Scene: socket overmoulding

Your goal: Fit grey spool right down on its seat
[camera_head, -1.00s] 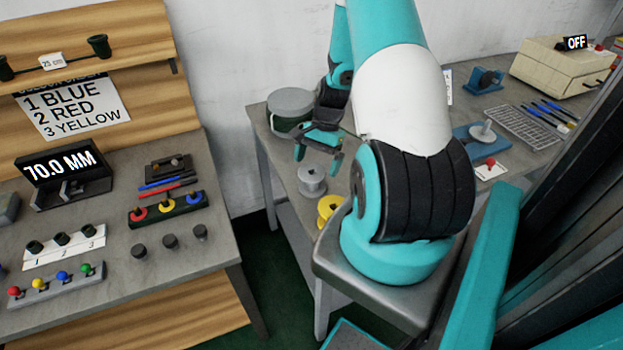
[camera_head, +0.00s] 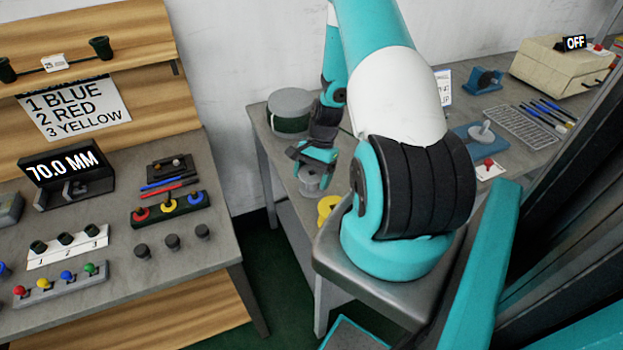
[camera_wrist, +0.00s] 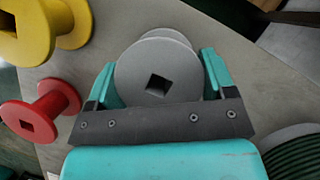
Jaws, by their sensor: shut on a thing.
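The grey spool (camera_wrist: 158,62) stands between the two teal fingers of my gripper (camera_wrist: 158,80) in the wrist view, its round flange with a square hole facing the camera. My gripper is shut on it. In the head view my gripper (camera_head: 316,172) is low over the near bench, and the spool (camera_head: 311,188) shows just below it, partly covered, apparently still at the bench top. A blue base (camera_head: 462,140) with a grey disc and upright peg (camera_head: 484,131) stands farther right on the bench; it looks like the seat, and no spool is on it.
A yellow spool (camera_head: 328,207) is close by; it also shows in the wrist view (camera_wrist: 75,30) beside a red spool (camera_wrist: 42,110). A lidded drum (camera_head: 290,108) with green winding stands behind my gripper. A wire rack (camera_head: 520,125) and pens lie right of the blue base.

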